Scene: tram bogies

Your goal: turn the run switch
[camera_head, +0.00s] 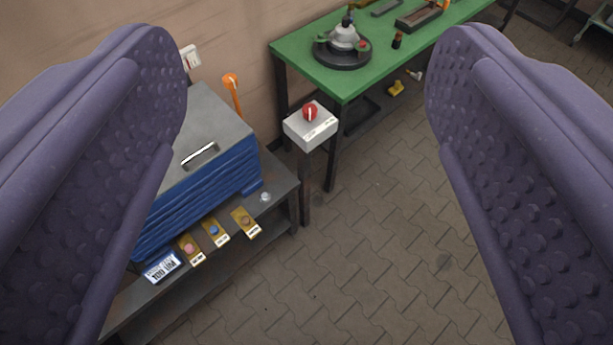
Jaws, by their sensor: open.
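The run switch is a red rotary knob (310,112) with a white pointer mark, on top of a light grey box (312,130) with labels on its front edge. The box stands on a dark post between a dark bench and a green table. My gripper (306,180) is open and empty, with its two purple studded fingers at the left and right of the picture. The switch shows in the gap between the fingers, some way beyond them and touching neither. The left finger hides part of the dark bench.
A blue ribbed unit with a grey lid (209,115) stands on the dark bench (285,184), with small coloured buttons on yellow plates before it. An orange-handled lever (231,82) rises behind. The green table (376,79) holds a round fixture. The paved floor (370,250) is clear.

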